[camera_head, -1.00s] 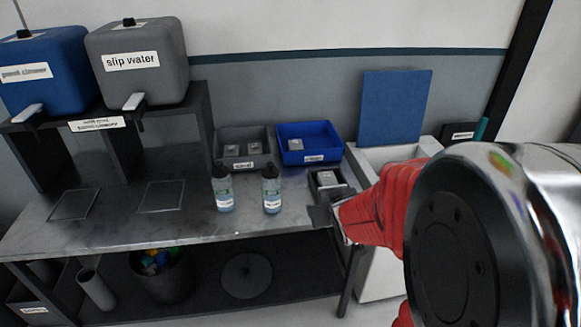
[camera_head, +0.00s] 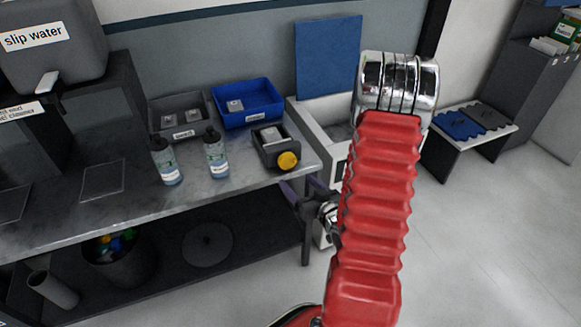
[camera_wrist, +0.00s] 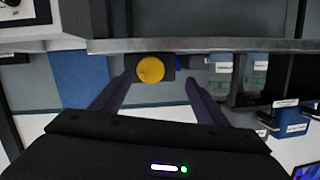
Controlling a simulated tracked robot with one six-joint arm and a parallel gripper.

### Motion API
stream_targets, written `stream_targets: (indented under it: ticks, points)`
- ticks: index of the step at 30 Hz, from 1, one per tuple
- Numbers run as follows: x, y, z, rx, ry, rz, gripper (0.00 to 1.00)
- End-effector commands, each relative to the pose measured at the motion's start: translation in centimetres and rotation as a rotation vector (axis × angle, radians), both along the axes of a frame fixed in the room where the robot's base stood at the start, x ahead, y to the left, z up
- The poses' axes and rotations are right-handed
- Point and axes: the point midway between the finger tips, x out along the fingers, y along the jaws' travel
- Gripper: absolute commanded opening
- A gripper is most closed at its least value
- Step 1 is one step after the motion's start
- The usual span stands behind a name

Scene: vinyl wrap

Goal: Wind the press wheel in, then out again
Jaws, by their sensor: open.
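The press (camera_head: 268,146) is a small dark box with a pale block in its top, at the right front corner of the grey bench. Its round yellow press wheel (camera_head: 289,161) faces outward over the bench edge. My gripper (camera_head: 302,186) is open, just below and in front of the wheel in the head view. In the wrist view, the wheel (camera_wrist: 150,70) shows between my two dark fingers (camera_wrist: 160,84), nearer the left one. The fingers look apart from the wheel, with nothing held.
Two bottles (camera_head: 216,155) stand on the bench (camera_head: 135,198) left of the press. Behind are a grey bin (camera_head: 181,117) and a blue bin (camera_head: 247,104). A pale sink-like unit (camera_head: 318,115) stands to the right. Open floor (camera_head: 480,235) lies at right.

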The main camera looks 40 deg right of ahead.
Motion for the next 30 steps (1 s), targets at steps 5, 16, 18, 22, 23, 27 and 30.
stream_targets:
  ticks: [5,16,18,22,23,27,30]
  points:
    - [-2.5,-0.5,-1.2,0.09,-0.121,-0.033,0.67]
    - [-5.0,-0.9,-1.2,0.169,-0.254,-0.069,0.67]
    - [-5.0,-0.9,-1.2,0.168,-0.254,-0.069,0.67]
    - [-5.0,-0.9,-1.2,0.167,-0.253,-0.069,0.67]
    - [-5.0,-0.9,-1.2,0.167,-0.253,-0.069,0.67]
    - [-4.9,-1.0,-1.2,0.167,-0.253,-0.069,0.67]
    - [-4.7,-1.1,-1.2,0.166,-0.252,-0.069,0.67]
